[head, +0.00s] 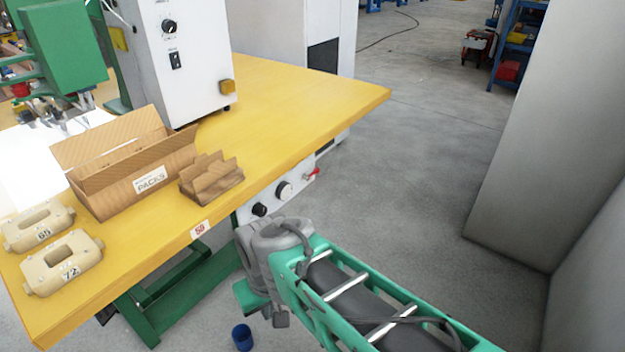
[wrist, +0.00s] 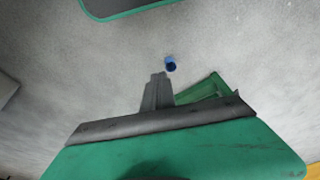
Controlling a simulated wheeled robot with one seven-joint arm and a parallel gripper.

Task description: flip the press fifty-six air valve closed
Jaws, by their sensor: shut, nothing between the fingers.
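The air valve is a small red lever (head: 313,174) at the right end of a white control panel (head: 272,198) under the table's front edge. The lever sticks out to the side; I cannot tell its exact angle. A tag (head: 200,229) on the table edge left of the panel seems to read 56. My arm reaches in front of and below the panel, its wrist left of and lower than the lever. My gripper (wrist: 158,92) shows in the wrist view with its grey fingers together and empty, over bare floor. The valve is not in the wrist view.
The yellow table (head: 300,105) carries a cardboard box (head: 100,188), a smaller cardboard divider (head: 211,180), two beige numbered blocks and a white machine (head: 185,60). A blue cup (head: 242,337) stands on the floor. A pale wall is at right; floor right of the table is clear.

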